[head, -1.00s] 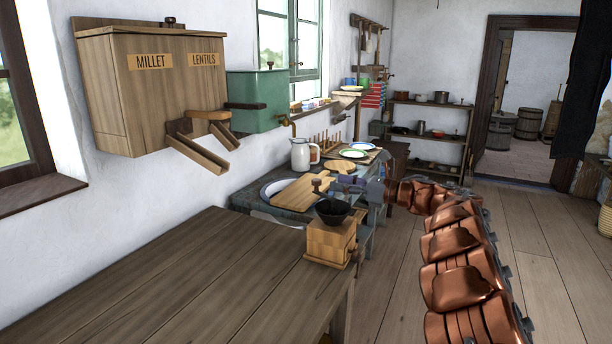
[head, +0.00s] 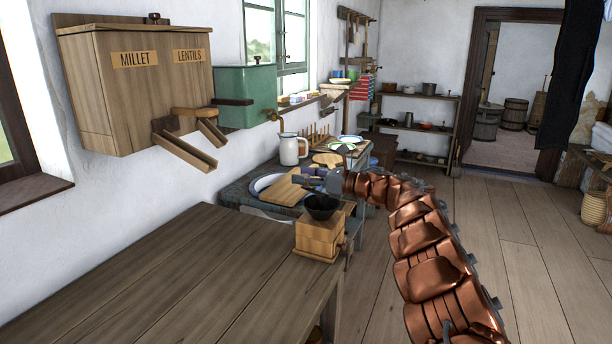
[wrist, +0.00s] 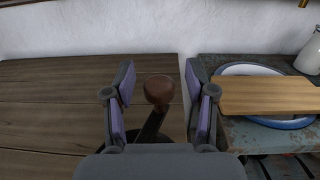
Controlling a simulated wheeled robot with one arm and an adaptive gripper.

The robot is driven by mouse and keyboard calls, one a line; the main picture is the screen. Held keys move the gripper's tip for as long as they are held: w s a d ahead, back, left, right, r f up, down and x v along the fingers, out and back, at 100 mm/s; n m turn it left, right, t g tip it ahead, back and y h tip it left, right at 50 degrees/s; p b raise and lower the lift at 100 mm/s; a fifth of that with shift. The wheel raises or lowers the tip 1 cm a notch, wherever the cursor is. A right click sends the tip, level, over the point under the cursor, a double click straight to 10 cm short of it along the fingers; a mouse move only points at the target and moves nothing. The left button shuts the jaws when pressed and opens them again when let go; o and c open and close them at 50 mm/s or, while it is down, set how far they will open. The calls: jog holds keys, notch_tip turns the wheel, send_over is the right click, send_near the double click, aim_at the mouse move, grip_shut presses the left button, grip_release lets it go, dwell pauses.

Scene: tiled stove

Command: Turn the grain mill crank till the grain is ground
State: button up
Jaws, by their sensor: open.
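The grain mill (head: 320,237) is a light wooden box with a dark bowl-shaped hopper (head: 322,206). It stands at the right end of the long wooden table (head: 170,280). My gripper (head: 312,178) is just above the hopper in the head view, where it hides the crank's top. In the wrist view, the brown round crank knob (wrist: 158,89) on its dark arm shows between the two purple-padded fingers of my gripper (wrist: 159,82). The fingers are open, with a gap on both sides of the knob. The hopper's inside cannot be made out.
A wall box labelled MILLET and LENTILS (head: 140,85) with wooden chutes hangs above the table. Behind the mill, a washstand holds a basin (wrist: 245,70), a board (wrist: 270,96) and a white jug (head: 290,150).

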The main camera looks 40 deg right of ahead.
grip_shut()
dwell(0.3)
jog(key=shift+d, duration=0.15)
